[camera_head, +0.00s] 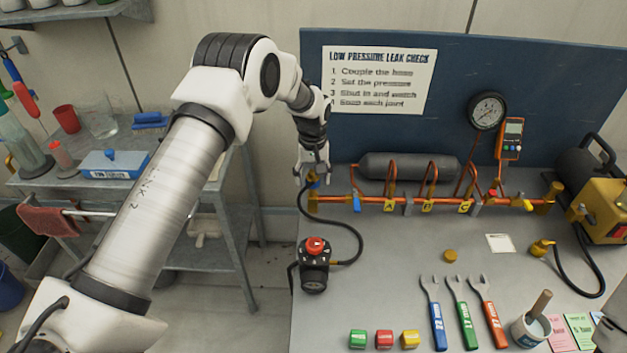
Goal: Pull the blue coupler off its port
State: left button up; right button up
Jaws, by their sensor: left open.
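My left gripper (313,175) points down over the left end of the copper manifold (340,199). Its fingers are apart around or just in front of the brass fitting there. A black hose (345,228) runs up from the regulator to this spot, but the coupler at its end is mostly hidden by the fingers, so its blue colour and any contact are hard to tell. A small blue part (357,204) shows on the manifold to the right of the gripper. My right gripper is not in view.
A black regulator (314,270) with a red knob stands below on the bench (390,285). A grey cylinder (408,166) lies behind the manifold. The bench middle is mostly clear.

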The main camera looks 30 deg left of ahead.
aim_at(313, 171)
pick_arm(q)
jog(key=shift+p, duration=0.3)
dwell(0.7)
grip_shut()
jog(key=shift+w+r+p, duration=0.1)
jog(key=shift+r+p, duration=0.2)
jog(key=shift+r, duration=0.1)
jog(key=shift+r+p, duration=0.35)
jog(key=shift+r, duration=0.2)
jog(key=shift+r+p, duration=1.45)
jog(key=shift+r, duration=0.65)
jog(key=shift+f, duration=0.1)
